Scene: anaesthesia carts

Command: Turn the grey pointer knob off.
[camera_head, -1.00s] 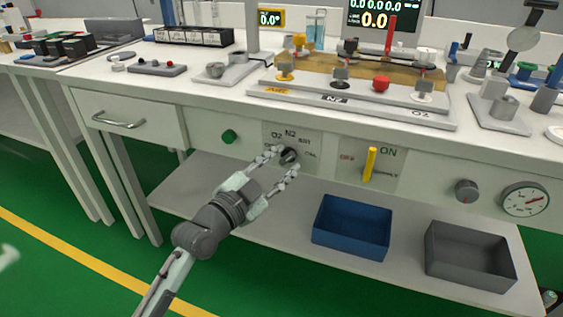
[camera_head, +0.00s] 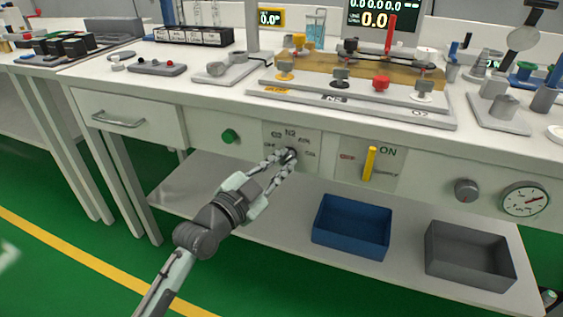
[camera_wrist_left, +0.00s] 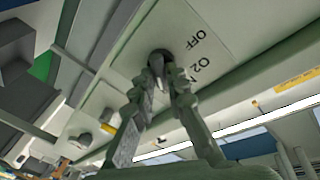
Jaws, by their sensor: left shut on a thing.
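The grey pointer knob (camera_head: 291,154) sits on a labelled panel (camera_head: 308,137) on the bench front. The labels N2 and, in the left wrist view, OFF and O2 can be read. My left gripper (camera_head: 284,157) is shut on the knob, with one finger on each side. In the left wrist view, the fingertips (camera_wrist_left: 168,76) close around the knob (camera_wrist_left: 158,57). The fingers hide much of it, so I cannot tell which label it points to. My right gripper is not in view.
A yellow lever (camera_head: 370,163) on an ON panel, a grey round knob (camera_head: 466,190) and a gauge (camera_head: 525,201) are to the right. A blue bin (camera_head: 352,226) and a grey bin (camera_head: 470,254) stand on the shelf below.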

